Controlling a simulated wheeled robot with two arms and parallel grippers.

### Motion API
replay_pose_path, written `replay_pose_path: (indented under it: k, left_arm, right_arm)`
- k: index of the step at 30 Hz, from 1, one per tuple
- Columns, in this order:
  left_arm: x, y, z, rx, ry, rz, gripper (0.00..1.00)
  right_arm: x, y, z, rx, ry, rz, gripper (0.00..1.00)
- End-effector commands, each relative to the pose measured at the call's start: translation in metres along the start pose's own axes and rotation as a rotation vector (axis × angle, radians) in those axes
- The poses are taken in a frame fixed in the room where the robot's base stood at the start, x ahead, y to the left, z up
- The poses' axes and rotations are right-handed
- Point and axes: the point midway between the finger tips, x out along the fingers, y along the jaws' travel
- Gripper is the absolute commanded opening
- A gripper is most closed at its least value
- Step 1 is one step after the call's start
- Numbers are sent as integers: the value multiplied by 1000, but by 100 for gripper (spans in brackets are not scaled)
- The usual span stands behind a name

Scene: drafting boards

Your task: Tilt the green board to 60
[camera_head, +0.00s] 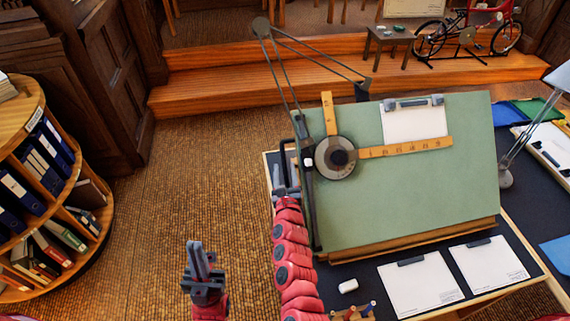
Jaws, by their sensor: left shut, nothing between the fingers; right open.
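The green board (465,185) stands tilted on the dark desk, its lower edge along a wooden ledge (415,241). A drafting head (335,158) with two wooden rulers lies on it, and a white sheet (413,122) is clipped near its top. No tilt angle can be read. My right gripper (285,180) is open beside the board's left edge, near a black bracket-like part (284,148); its fingers are partly hidden and contact cannot be told. My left gripper (197,252) is shut and empty, over the carpet left of the desk, apart from the board.
Two clipped white sheets (418,285) (490,264), an eraser (348,286) and a pen holder (352,313) lie before the board. A lamp (505,178) stands at right. A round bookshelf (92,235) stands at left.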

Motion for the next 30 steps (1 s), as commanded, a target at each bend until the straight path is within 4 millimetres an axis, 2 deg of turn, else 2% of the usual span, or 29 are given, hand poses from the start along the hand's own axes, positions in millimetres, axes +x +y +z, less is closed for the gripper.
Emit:
replay_pose_path:
  k: [6,17,25,30]
  left_arm:
    - [6,0,-1,0,0,0,0]
    - [6,0,-1,0,0,0,0]
    - [6,0,-1,0,0,0,0]
    - [6,0,-1,0,0,0,0]
  right_arm:
    - [12,-1,0,-2,0,-1,50]
    - [14,-1,-1,-2,0,-1,50]
    - [14,-1,0,-2,0,-1,1]
    - [14,-1,-1,-2,0,-1,0]
